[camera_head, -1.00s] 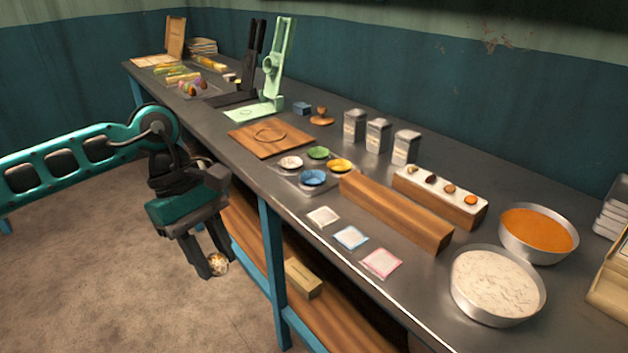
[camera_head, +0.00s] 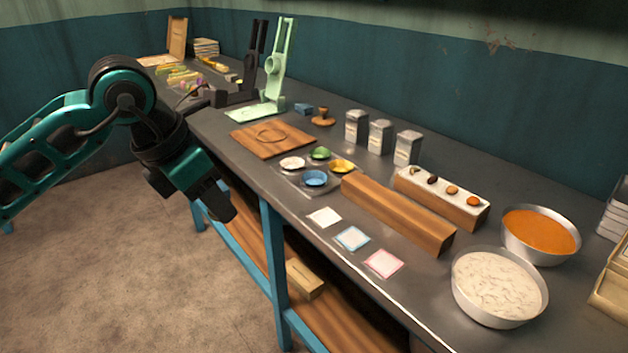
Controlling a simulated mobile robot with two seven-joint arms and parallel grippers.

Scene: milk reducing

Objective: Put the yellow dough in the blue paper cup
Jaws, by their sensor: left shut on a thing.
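The blue paper cup (camera_head: 314,178) sits at the front of a small tray near the table's front edge, with the green cup (camera_head: 320,153), white cup (camera_head: 292,163) and yellow cup (camera_head: 341,166) around it. My left gripper (camera_head: 226,207) is in front of the table, left of the cups, pointing down to the right. It is shut on a small pale speckled ball, which the gripper hides now. I cannot tell whether this ball is the yellow dough. My right gripper is not in view.
A wooden board (camera_head: 270,140) lies behind the cups. A wooden block (camera_head: 398,212) and a rack with several small balls (camera_head: 452,189) stand to the right. Two metal bowls (camera_head: 500,288) are farther right. A green press (camera_head: 275,65) stands at the back.

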